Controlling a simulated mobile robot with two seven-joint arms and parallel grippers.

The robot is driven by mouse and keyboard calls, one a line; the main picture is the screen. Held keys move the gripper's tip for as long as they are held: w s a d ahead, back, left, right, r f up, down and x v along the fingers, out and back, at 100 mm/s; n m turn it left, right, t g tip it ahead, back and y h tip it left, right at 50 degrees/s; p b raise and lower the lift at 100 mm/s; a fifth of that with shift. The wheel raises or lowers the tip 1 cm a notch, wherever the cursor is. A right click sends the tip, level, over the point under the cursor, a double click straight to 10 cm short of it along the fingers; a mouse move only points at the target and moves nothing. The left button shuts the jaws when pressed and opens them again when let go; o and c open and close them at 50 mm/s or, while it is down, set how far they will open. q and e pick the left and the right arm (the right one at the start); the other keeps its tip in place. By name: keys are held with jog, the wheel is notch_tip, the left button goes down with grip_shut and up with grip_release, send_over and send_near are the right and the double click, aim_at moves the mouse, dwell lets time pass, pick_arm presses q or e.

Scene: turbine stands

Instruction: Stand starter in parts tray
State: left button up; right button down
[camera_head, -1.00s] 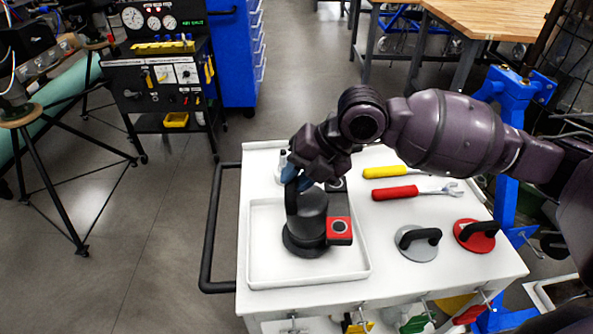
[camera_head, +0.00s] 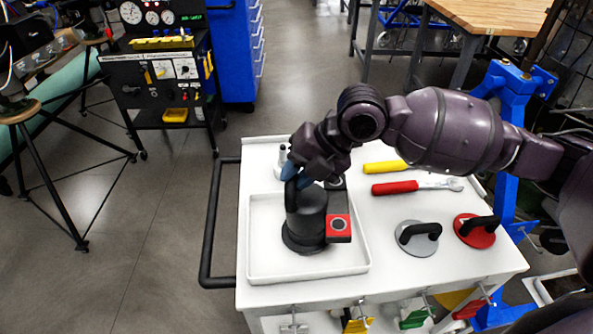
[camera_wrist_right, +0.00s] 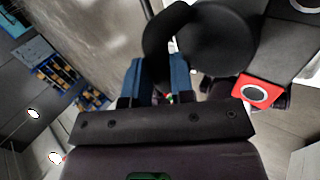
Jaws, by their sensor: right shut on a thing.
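The starter (camera_head: 306,219) is a dark grey cylinder with a wide round base and a black loop handle. It is upright inside the white parts tray (camera_head: 262,271) on the cart, and I cannot tell whether its base touches the tray floor. My right gripper (camera_head: 296,180) is shut on its handle from above, with blue fingers. In the right wrist view the blue fingers (camera_wrist_right: 160,78) close around the black handle, and the starter's round body (camera_wrist_right: 218,38) lies just beyond. My left gripper is not in view.
A dark bar with a red square end (camera_head: 338,227) is right beside the starter. Yellow-handled (camera_head: 384,167) and red-handled (camera_head: 395,187) tools lie to the right. Grey (camera_head: 417,239) and red (camera_head: 477,231) discs with black handles are on the cart top. A black rail (camera_head: 213,220) runs along the left side.

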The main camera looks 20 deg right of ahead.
aim_at(318, 195)
jog(key=shift+f, duration=0.15)
dwell(0.5)
jog(key=c, duration=0.9)
grip_release()
jog(key=shift+o, duration=0.8)
jog(key=shift+f, duration=0.2)
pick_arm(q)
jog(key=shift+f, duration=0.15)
pick_arm(e)
jog(key=shift+p+v, duration=0.85)
jog(key=shift+v, duration=0.8)
pick_arm(q)
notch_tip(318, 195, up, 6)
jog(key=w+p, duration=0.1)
jog(key=p, duration=0.1)
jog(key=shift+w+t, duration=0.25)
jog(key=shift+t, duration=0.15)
pick_arm(e)
jog(key=shift+v, duration=1.95)
jog(key=shift+a, duration=0.1)
